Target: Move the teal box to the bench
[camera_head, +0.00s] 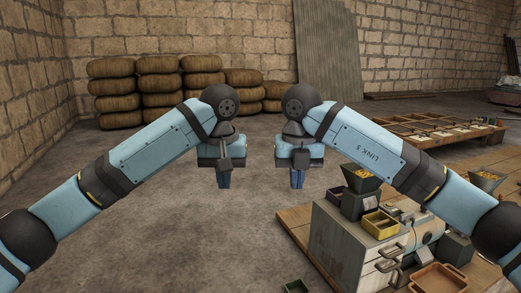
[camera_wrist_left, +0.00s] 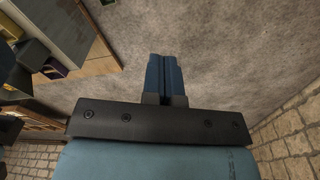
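A small green-teal open box (camera_head: 296,287) lies on the floor, cut off by the bottom edge of the head view; I take it for the teal box. A bit of green also shows at the top edge of the left wrist view (camera_wrist_left: 108,2). A worn grey bench-like cabinet with drawers (camera_head: 338,243) stands at the right; I take it for the bench. My left gripper (camera_head: 224,178) and right gripper (camera_head: 297,179) hang pointing down over bare floor, empty and apart from the box. The left fingers (camera_wrist_left: 166,78) are together. The right fingers also look together.
On the cabinet stand a yellow box (camera_head: 380,223), a purple box (camera_head: 335,194) and a hopper of yellow bits (camera_head: 361,176). A brown open bin (camera_head: 438,280) is at the lower right. Stacked sacks (camera_head: 160,84) line the back wall. The floor at centre and left is clear.

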